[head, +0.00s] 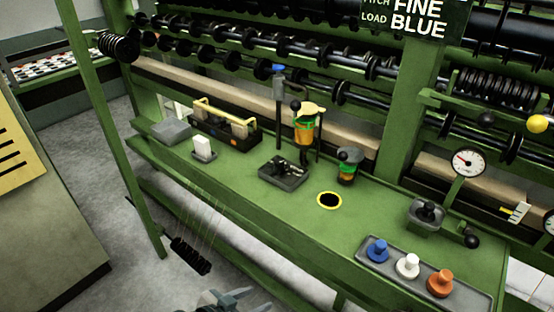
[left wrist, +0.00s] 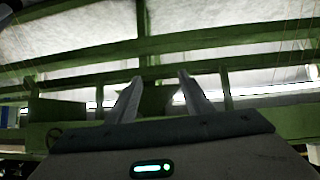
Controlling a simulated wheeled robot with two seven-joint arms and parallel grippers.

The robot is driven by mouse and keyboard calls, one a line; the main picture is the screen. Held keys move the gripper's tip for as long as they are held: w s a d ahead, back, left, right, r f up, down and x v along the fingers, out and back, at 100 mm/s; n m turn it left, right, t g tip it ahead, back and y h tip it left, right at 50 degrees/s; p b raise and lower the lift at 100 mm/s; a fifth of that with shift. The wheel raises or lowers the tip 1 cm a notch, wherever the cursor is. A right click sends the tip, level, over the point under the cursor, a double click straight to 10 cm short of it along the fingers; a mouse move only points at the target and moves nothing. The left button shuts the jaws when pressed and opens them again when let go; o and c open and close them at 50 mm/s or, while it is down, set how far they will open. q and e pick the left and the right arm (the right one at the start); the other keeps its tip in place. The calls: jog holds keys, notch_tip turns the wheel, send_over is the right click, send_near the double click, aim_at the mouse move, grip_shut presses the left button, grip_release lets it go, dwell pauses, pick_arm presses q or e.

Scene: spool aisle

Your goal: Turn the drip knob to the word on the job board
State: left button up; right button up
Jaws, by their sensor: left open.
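The green job board (head: 418,18) at the top right is cut off by the picture edge; I read "PITCH FINE" and "LOAD BLUE", and no drip line shows. An amber and green oiler (head: 306,130) with a yellow top stands on the green bench. A smaller dark-topped oiler (head: 348,166) stands to its right. I cannot tell which part is the drip knob, and no word on a knob is readable. My left gripper (head: 240,300) is low at the bottom edge, in front of the bench and apart from it. In the left wrist view its fingers (left wrist: 160,97) are apart and empty.
The green bench (head: 235,185) bears a tray (head: 372,262) of blue, white and orange pegs, a yellow-rimmed hole (head: 329,200), a dark block (head: 284,172) and a lever box (head: 427,214). A green post (head: 112,130) rises at left. Hanging weights (head: 190,256) are near the bench front.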

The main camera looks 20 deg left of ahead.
aim_at(276, 166)
pick_arm(q)
jog(key=w+a+r+t+p, duration=0.3)
jog(key=w+r, duration=0.4)
jog(key=r, duration=0.3)
jog(key=w+a+r+n+t+p, duration=0.1)
jog(key=w+a+r+t+p, duration=0.2)
jog(key=w+a+r, duration=0.3)
notch_tip(276, 166, up, 6)
jog(key=shift+w+f+t+h, duration=0.25)
jog(key=shift+w+t+h, duration=0.2)
jog(key=shift+t, duration=0.35)
pick_arm(e)
jog(key=f, duration=0.1)
jog(key=s+a+f+t, duration=0.1)
jog(key=f, duration=0.1)
jog(key=f+t, duration=0.1)
jog(key=f, duration=0.1)
jog(key=shift+s+a+y, duration=0.3)
jog(key=shift+s+y, duration=0.1)
pick_arm(q)
jog(key=shift+w, duration=0.2)
